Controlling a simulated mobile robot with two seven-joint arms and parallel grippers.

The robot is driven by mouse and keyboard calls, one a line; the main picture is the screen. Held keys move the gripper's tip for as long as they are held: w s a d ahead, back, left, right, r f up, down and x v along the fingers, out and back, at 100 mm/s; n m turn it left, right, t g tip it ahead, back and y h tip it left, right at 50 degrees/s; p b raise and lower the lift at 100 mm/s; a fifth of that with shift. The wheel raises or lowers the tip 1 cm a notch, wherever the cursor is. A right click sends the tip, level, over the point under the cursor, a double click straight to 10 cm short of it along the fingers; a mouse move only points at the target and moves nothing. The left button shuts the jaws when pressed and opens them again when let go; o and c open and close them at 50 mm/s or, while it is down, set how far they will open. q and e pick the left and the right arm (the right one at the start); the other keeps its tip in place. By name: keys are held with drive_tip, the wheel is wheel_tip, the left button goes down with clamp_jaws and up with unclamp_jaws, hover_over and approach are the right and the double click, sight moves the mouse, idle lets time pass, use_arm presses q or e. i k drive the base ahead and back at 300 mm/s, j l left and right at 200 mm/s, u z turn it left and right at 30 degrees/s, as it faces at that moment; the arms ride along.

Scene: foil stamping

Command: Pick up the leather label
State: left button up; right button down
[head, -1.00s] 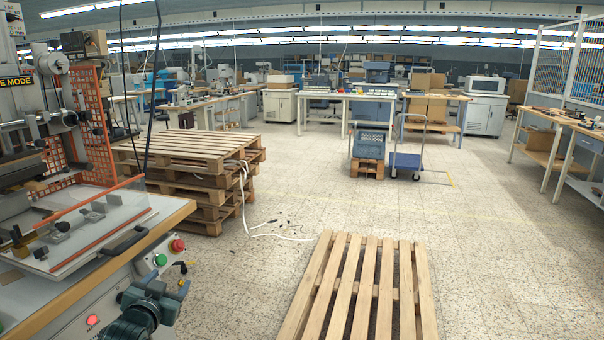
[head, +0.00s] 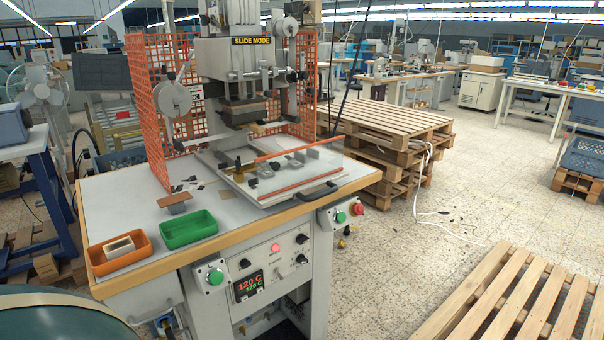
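An orange tray (head: 143,257) sits on the near left corner of the stamping machine's table. A small pale, tan-edged rectangular piece (head: 118,246) lies in it and may be the leather label or a stack of labels; I cannot tell how many. Behind the trays, a small brown flat piece (head: 174,199) rests raised on a support; its material is too small to tell. A green tray (head: 188,230) beside the orange one looks empty. Neither gripper is in view.
The stamping machine (head: 246,60) with orange mesh guards (head: 168,100) and a sliding plate (head: 262,187) stands behind the trays. The table's wooden front edge (head: 240,236) faces me. Pallets (head: 385,125) stand at right, another pallet (head: 510,300) lies at front right.

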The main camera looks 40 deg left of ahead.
sight(185, 195)
drive_tip(key=u, duration=1.9)
